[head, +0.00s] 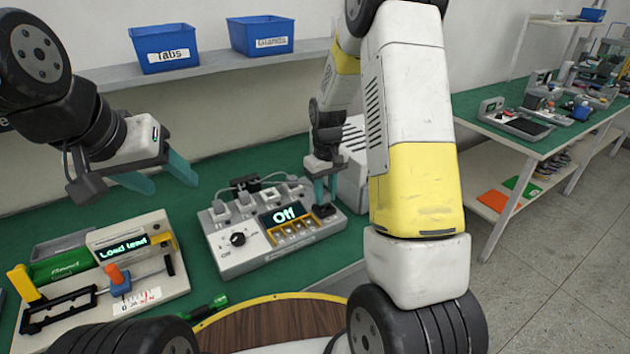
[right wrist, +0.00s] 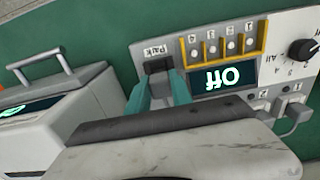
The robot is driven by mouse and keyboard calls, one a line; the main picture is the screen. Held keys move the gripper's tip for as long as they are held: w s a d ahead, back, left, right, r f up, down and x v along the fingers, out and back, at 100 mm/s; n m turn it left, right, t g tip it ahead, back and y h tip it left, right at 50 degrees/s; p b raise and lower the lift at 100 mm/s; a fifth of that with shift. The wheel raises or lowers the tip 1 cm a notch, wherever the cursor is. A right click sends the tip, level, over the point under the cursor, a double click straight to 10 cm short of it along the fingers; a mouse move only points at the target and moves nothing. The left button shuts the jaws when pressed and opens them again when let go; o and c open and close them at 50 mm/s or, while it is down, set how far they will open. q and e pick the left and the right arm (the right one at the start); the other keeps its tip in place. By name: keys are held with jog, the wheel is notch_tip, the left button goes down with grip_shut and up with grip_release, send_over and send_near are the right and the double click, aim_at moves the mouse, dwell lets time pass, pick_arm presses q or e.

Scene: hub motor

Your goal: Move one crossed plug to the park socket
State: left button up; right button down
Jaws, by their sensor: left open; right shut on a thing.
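The grey hub motor test box (head: 225,262) stands on the green bench with a lit "Off" display (head: 287,217) and a knob (head: 238,239). Several plugs (head: 245,198) sit along its back edge, with a black piece (head: 246,183) among them. My right gripper (head: 325,193) is at the box's right end. In the right wrist view its teal fingers (right wrist: 163,82) are shut on a dark plug (right wrist: 157,66) at the spot labelled Park (right wrist: 155,50). Whether the plug is fully seated is hidden. My left gripper (head: 168,184) is open and empty above the bench, left of the box.
A grey unit with a handle (right wrist: 62,98) is close beside the right gripper. Blue Tabs (head: 165,45) and Glands (head: 262,35) bins sit on the shelf. A green marker-like item (head: 208,306) lies in front.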

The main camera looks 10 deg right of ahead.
jog(key=shift+f, duration=1.05)
dwell(0.4)
jog(key=c, duration=1.1)
grip_release()
jog(key=shift+o, duration=0.2)
jog(key=shift+r, duration=3.9)
